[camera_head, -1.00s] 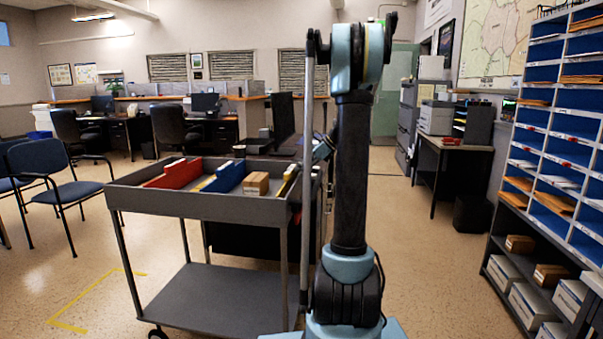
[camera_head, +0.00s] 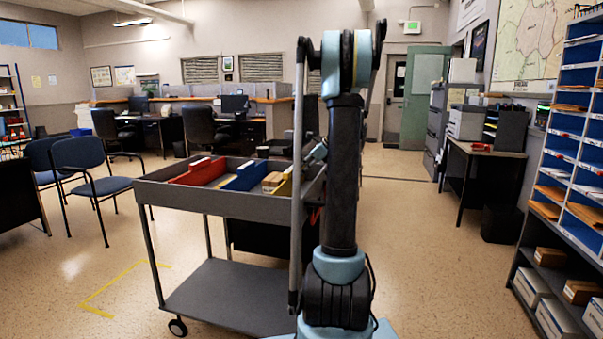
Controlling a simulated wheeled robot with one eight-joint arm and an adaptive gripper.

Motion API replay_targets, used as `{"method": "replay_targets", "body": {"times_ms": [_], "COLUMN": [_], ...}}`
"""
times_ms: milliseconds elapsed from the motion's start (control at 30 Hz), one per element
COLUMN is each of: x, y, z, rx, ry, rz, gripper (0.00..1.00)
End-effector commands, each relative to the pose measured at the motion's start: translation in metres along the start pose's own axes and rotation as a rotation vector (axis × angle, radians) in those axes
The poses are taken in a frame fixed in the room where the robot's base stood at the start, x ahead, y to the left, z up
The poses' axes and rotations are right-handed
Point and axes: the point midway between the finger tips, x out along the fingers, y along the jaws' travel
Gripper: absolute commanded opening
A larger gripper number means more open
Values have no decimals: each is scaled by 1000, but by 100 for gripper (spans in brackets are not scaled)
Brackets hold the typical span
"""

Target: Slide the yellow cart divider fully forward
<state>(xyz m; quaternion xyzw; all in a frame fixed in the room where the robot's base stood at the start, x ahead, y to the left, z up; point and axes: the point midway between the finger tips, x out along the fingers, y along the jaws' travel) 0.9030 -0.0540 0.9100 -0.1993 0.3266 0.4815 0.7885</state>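The grey cart (camera_head: 215,207) stands just left of my arm, with an open tray on top and a lower shelf. In the tray, a red divider (camera_head: 200,172) is at the left and a blue divider (camera_head: 246,177) is in the middle. My arm rises in front of the tray's right end. My gripper cannot be made out; it is hidden behind the arm links.
Blue chairs (camera_head: 88,180) stand left of the cart. A mail sorter (camera_head: 575,150) with low shelves stands at the right edge. A black side table (camera_head: 478,160) is at the back right. Open floor (camera_head: 440,260) lies between my arm and the sorter.

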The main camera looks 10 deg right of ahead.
Motion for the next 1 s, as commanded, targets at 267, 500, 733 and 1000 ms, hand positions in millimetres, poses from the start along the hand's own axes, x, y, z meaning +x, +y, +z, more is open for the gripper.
{"method": "replay_targets", "body": {"times_ms": [267, 500, 733, 1000], "x": [-19, -65, -102, -119], "y": [-3, -3, -3, 1], "z": [-21, -23, -23, -21], "rx": [-2, -2, -3, -16], "ry": [1, 1, 1, 6], "rz": [3, 5, 6, 8], "gripper": [0, 0, 0, 0]}}
